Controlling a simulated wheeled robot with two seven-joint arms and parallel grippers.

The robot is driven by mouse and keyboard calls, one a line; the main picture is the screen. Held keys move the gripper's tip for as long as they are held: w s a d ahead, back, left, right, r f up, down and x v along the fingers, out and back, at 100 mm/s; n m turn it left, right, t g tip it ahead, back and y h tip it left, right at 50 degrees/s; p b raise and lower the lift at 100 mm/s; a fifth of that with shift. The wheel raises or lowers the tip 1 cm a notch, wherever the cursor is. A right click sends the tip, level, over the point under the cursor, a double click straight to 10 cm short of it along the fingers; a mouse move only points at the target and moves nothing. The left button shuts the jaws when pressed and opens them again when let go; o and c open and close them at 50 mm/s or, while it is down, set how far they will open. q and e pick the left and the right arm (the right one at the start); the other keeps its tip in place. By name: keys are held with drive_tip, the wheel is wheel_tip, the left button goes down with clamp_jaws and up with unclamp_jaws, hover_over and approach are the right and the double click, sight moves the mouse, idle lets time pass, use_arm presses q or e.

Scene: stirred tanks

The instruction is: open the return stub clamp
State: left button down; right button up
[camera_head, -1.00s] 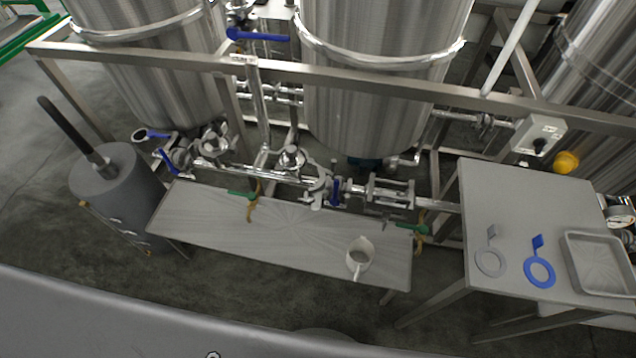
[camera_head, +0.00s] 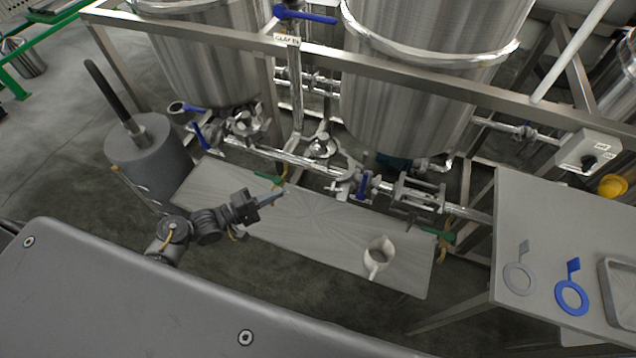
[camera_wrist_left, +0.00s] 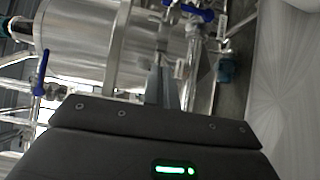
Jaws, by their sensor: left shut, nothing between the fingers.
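My left gripper (camera_head: 274,197) is shut and empty above the left part of the low metal bench (camera_head: 330,235). In the left wrist view its fingers (camera_wrist_left: 166,75) lie together, pointing toward the pipework. The steel pipe run (camera_head: 290,157) crosses behind the bench, with several clamped joints and blue-handled valves. A pipe stub with an open end (camera_head: 176,107) and a blue handle shows at its left end. A clamped fitting (camera_head: 320,147) stands near the middle. I cannot tell which joint carries the return stub clamp. The gripper appears apart from the pipes. My right gripper is not in view.
A grey cylinder (camera_head: 150,150) stands left.

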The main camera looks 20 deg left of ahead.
use_arm(q)
drive_tip(key=s+d+p+x, duration=0.2)
drive_tip(key=x, duration=1)
drive_tip(key=shift+w+d+p, duration=0.35)
drive_tip(key=shift+p, duration=0.05)
drive_tip(key=shift+d, duration=0.1)
